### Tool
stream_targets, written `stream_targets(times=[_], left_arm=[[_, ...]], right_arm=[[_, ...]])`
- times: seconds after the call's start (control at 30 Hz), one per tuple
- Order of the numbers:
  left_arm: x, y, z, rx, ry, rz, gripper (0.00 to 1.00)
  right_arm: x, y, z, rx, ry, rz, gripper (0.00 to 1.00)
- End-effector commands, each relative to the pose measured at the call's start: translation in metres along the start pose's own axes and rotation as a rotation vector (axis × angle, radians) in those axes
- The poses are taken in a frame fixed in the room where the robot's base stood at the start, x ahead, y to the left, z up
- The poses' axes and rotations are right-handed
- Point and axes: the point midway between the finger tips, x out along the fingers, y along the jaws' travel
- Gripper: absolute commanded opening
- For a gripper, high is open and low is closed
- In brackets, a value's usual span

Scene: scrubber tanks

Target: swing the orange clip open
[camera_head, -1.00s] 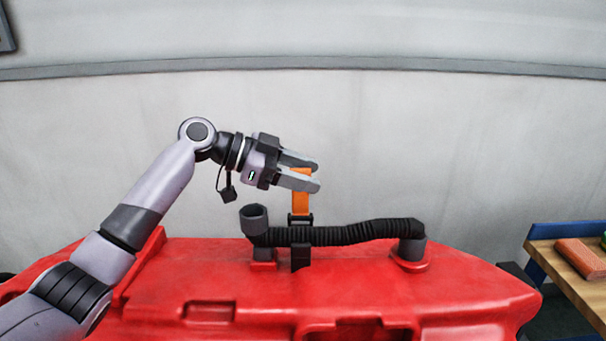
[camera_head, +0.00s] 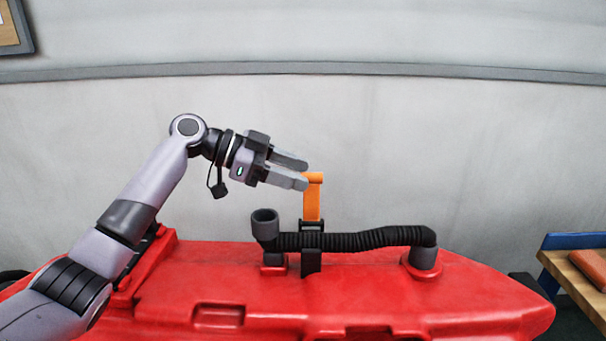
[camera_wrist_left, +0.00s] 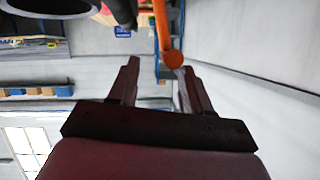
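The orange clip (camera_head: 312,200) stands upright above the black corrugated hose (camera_head: 350,240), hinged at a black bracket (camera_head: 311,258) on the red tank (camera_head: 370,295). In the head view my left gripper (camera_head: 305,171) is open, with its fingertips just left of the clip's top. In the left wrist view the clip (camera_wrist_left: 163,25) lies ahead of the open fingers (camera_wrist_left: 157,80), its rounded end close to the right-hand finger. I cannot tell whether they touch. Nothing is held between the fingers. My right gripper is not in view.
A wooden-topped bench (camera_head: 575,275) is at the far right.

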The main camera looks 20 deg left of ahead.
Motion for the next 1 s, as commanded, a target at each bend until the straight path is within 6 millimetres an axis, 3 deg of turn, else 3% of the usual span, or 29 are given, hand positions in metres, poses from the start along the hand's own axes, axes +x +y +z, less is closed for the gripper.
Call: stream_targets(times=[0.5, 1.0], left_arm=[[-0.035, -0.009, 0.003, 0.0, 0.0, -0.001, 0.48], [-0.037, -0.01, 0.003, 0.0, 0.001, 0.0, 0.48]], right_arm=[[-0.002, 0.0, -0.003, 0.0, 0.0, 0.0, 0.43], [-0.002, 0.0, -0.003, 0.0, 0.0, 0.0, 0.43]])
